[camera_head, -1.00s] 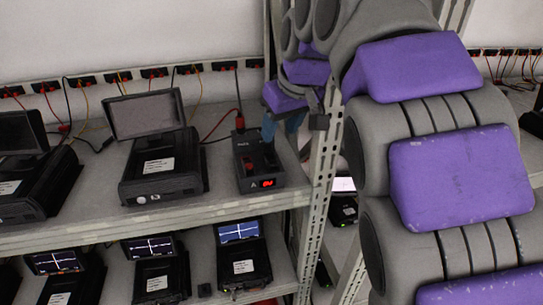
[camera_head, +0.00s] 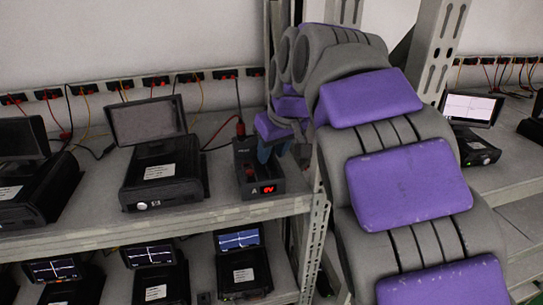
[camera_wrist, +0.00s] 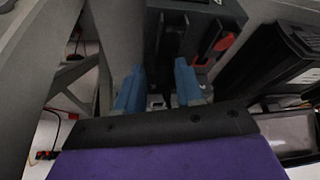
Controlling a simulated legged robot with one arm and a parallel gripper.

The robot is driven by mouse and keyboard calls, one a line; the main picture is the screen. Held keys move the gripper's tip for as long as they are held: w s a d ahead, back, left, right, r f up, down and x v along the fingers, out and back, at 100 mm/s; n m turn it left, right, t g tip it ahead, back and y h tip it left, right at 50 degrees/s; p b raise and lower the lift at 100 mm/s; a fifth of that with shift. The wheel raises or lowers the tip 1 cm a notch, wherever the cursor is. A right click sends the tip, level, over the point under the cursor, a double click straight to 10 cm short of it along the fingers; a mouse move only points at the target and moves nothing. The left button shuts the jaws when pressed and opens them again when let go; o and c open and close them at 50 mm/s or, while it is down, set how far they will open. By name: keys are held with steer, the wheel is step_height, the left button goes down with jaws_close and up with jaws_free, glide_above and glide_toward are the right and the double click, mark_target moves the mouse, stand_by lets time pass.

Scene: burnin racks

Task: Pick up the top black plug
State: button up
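A dark box (camera_head: 252,183) with a lit red display stands on the upper shelf in the head view. In the wrist view the two blue fingers of my gripper (camera_wrist: 159,90) are apart, just in front of the box (camera_wrist: 180,12). Dark upright parts (camera_wrist: 170,38) of the box and a red part (camera_wrist: 225,42) show beyond them. I cannot tell whether the fingers touch anything.
A black device with a screen (camera_head: 160,165) stands left of the box. A metal rack post (camera_head: 312,245) rises close right of it. More devices (camera_head: 240,262) with lit screens stand on the lower shelf. A socket strip (camera_head: 155,82) with cables runs along the wall.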

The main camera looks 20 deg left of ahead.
steer(key=shift+a, duration=0.55)
steer(key=c, duration=0.5)
steer(key=shift+d, duration=0.2)
steer(key=shift+w+r+b, duration=0.1)
steer(key=shift+r+b, duration=0.3)
steer(key=shift+r, duration=1.35)
steer(key=s+b, duration=0.1)
steer(key=s, duration=0.4)
steer(key=s+r+b, duration=0.1)
steer(key=s, duration=0.4)
steer(key=s+a+b, duration=0.1)
steer(key=s, duration=0.5)
steer(key=shift+s+r, duration=0.1)
steer(key=shift+r, duration=0.1)
